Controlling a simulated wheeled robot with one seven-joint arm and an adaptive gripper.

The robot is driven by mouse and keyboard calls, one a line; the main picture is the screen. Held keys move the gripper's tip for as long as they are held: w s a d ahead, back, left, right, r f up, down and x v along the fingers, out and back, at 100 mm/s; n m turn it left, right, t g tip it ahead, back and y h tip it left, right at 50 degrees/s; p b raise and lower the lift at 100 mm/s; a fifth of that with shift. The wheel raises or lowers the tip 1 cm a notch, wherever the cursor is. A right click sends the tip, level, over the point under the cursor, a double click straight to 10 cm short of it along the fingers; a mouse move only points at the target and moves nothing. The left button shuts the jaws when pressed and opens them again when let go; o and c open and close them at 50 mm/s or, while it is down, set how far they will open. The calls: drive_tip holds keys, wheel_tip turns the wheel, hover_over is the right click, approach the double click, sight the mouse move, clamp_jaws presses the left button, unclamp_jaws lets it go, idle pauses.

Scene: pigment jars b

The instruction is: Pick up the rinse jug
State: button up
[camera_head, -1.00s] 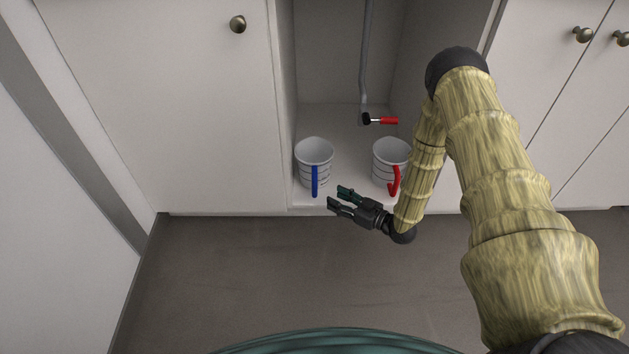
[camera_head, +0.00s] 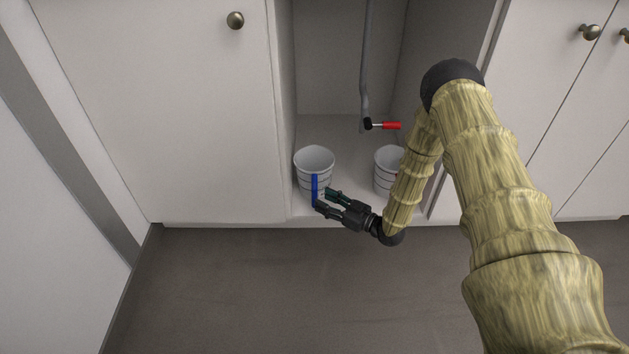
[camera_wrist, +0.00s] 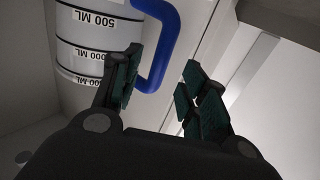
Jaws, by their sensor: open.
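Two white measuring jugs stand upright in the open cabinet; which one is the rinse jug I cannot tell. The left jug (camera_head: 313,160) has a blue handle (camera_head: 314,186) facing me. The right jug (camera_head: 385,168) is partly hidden behind my arm, with its red handle almost covered. My gripper (camera_head: 324,199) is open and empty at the lower part of the blue handle. In the wrist view the blue handle (camera_wrist: 170,40) lies at the gap between the open fingers (camera_wrist: 162,65), close to the left finger. Black volume marks show on the jug wall (camera_wrist: 85,45).
A grey pipe (camera_head: 365,65) with a red-levered valve (camera_head: 390,126) comes down inside the cabinet behind the jugs. Cabinet walls stand close on both sides. Closed doors with knobs (camera_head: 235,20) flank the opening. The floor (camera_head: 260,290) in front is clear.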

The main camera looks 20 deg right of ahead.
sight(315, 196)
drive_tip(key=b+x, duration=0.3)
drive_tip(key=x, duration=0.1)
drive_tip(key=shift+w+f, duration=0.1)
drive_tip(key=shift+f, duration=0.2)
drive_tip(key=shift+w+a+r, duration=0.15)
drive_tip(key=shift+w+a, duration=0.1)
drive_tip(key=shift+c, duration=0.3)
clamp_jaws()
